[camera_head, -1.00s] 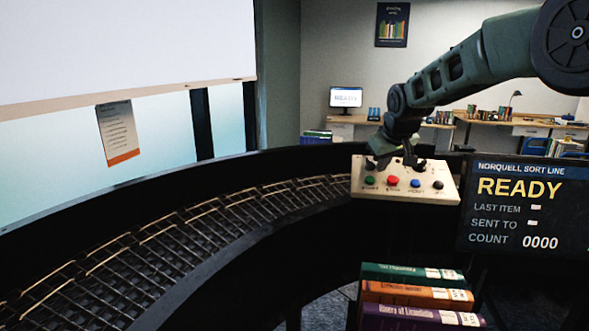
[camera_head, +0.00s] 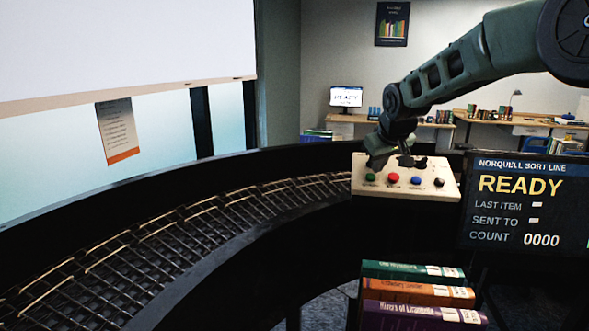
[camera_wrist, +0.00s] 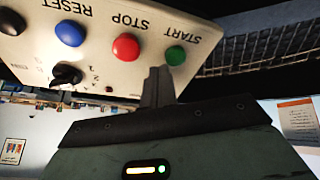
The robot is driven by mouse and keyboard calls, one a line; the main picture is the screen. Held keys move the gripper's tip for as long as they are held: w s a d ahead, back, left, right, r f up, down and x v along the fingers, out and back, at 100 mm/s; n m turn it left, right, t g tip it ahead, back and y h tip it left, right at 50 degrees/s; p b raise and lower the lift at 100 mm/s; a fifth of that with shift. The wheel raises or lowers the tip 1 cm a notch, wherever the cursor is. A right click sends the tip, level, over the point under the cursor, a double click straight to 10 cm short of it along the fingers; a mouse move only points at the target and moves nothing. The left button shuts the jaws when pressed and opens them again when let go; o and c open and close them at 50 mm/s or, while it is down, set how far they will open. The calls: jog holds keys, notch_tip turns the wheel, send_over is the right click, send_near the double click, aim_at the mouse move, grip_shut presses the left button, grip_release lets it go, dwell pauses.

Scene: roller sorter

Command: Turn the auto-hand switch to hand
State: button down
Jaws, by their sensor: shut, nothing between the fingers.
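My gripper (camera_wrist: 157,72) is shut and empty, beside the green START button (camera_wrist: 175,55) and apart from the knob. In the head view my gripper (camera_head: 375,163) is over the panel's left back part; contact cannot be told.
The red STOP button (camera_wrist: 126,46), blue RESET button (camera_wrist: 70,33) and another black control (camera_wrist: 11,21) share the panel. A READY display (camera_head: 520,205) stands right of it. Stacked books (camera_head: 415,292) are in front. The curved roller track (camera_head: 170,245) runs left.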

jog(key=r+p, duration=0.1)
jog(key=r, duration=0.1)
jog(key=s+r+p, duration=0.1)
jog(key=s+r, duration=0.1)
jog(key=r, duration=0.1)
jog(key=shift+a+r+p, duration=0.2)
jog(key=shift+r+p, duration=0.1)
jog(key=shift+p, duration=0.1)
jog(key=s+a+f+n+g+y+b, duration=0.1)
jog(key=s+a+f+b, duration=0.2)
jog(key=s, duration=0.6)
jog(key=s+a+f+g, duration=0.2)
jog(key=s+a+f, duration=0.2)
jog(key=s, duration=0.4)
jog(key=s+a+f+n+g+y+b, duration=0.1)
jog(key=s+a+f+b, duration=0.2)
jog(key=s, duration=0.6)
jog(key=s+d+f+g, duration=0.1)
jog(key=s+f, duration=0.2)
jog(key=s, duration=0.4)
jog(key=s+d+f+n+h, duration=0.1)
jog(key=s+f, duration=0.2)
jog(key=s, duration=0.3)
jog(key=s+d+f+g+b, duration=0.1)
jog(key=s+f, duration=0.2)
jog(key=s, duration=0.4)
jog(key=shift+s+f+n+g+h, duration=0.15)
jog(key=shift+s+n+g+h, duration=0.15)
jog(key=shift+n, duration=0.1)
